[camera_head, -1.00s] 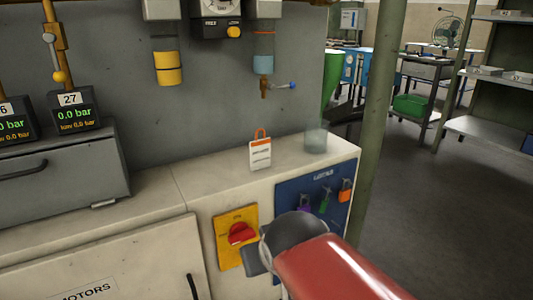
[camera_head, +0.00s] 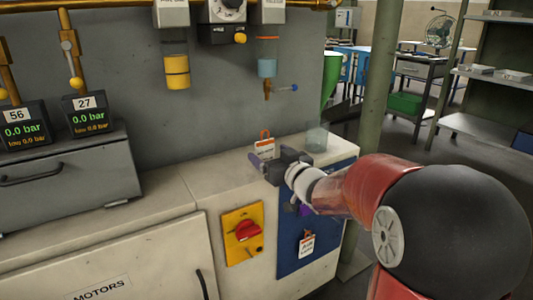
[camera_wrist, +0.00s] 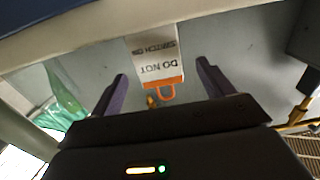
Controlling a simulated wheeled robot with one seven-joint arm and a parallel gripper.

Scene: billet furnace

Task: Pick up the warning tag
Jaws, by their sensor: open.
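A white warning tag (camera_head: 265,146) with an orange loop stands on the cabinet top against the grey wall. My gripper (camera_head: 262,164) is just in front of it and hides its lower part in the head view. In the wrist view the tag (camera_wrist: 156,58) appears upside down, with printed text and its orange loop towards me. The two purple fingers of my gripper (camera_wrist: 160,80) are open, one on either side of the tag. A gap shows between each finger and the tag.
A clear glass (camera_head: 316,138) stands right of the tag. A tap (camera_head: 268,88) hangs above it. Below are a red switch on a yellow plate (camera_head: 230,219) and a blue panel (camera_head: 290,259) with another white tag (camera_head: 306,244). A green post (camera_head: 377,95) rises at right.

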